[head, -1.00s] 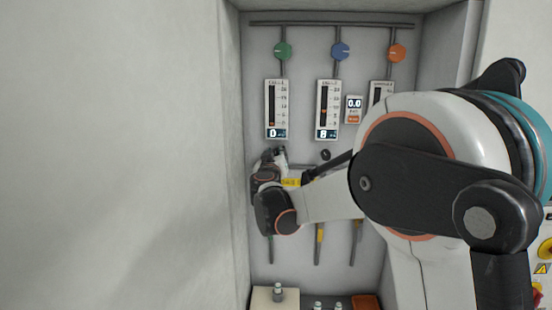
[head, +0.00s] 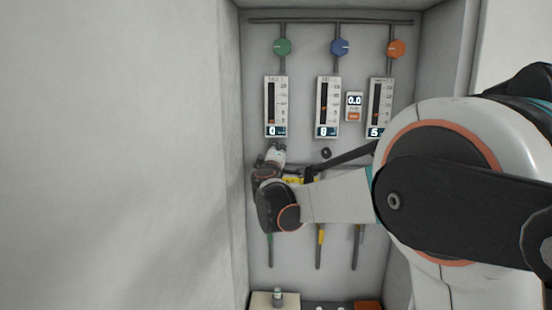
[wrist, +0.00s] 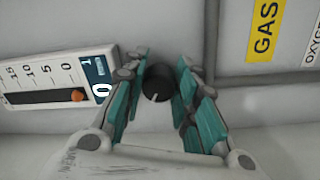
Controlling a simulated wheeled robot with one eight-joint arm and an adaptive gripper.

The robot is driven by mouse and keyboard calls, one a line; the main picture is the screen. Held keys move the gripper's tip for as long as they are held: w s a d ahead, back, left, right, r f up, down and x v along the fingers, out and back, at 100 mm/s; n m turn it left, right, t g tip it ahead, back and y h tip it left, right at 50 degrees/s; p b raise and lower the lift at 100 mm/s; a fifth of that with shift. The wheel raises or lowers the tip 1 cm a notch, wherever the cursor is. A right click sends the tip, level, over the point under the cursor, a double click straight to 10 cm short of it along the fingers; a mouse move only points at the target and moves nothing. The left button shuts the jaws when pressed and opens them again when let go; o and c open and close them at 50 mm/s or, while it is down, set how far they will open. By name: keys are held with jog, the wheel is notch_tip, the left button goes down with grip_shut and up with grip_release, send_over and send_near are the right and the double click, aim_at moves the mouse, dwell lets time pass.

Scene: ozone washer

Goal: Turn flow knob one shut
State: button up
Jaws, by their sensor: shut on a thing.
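Flow knob one (wrist: 158,84) is a round black knob with a white pointer line, seen between the fingers in the wrist view. My gripper (wrist: 161,58) is shut on it, with teal finger pads on both sides. In the head view my gripper (head: 275,155) is just below the first flow gauge (head: 276,106), and the knob is hidden behind it. That gauge's display reads 0. In the wrist view the same gauge (wrist: 55,88) has its orange float by the 0 mark.
A second black knob (head: 326,153) is under the middle gauge (head: 328,106). The right gauge (head: 381,106) reads 5. Green (head: 282,47), blue (head: 340,47) and orange (head: 397,48) valve knobs are above. A yellow GAS label (wrist: 263,33) is near my gripper. The recess walls are close on the left.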

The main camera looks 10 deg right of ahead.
jog(key=n+b, duration=0.1)
jog(key=n, duration=0.6)
jog(key=shift+n+y+b, duration=0.3)
jog(key=shift+n+b, duration=0.05)
jog(key=shift+n, duration=0.05)
jog(key=n, duration=0.3)
jog(key=shift+n+b, duration=0.3)
jog(key=shift+n, duration=2.2)
jog(key=shift+c, duration=0.2)
jog(key=o, duration=1.1)
jog(key=shift+s, duration=0.15)
jog(key=v, duration=1.2)
jog(key=shift+d, duration=0.2)
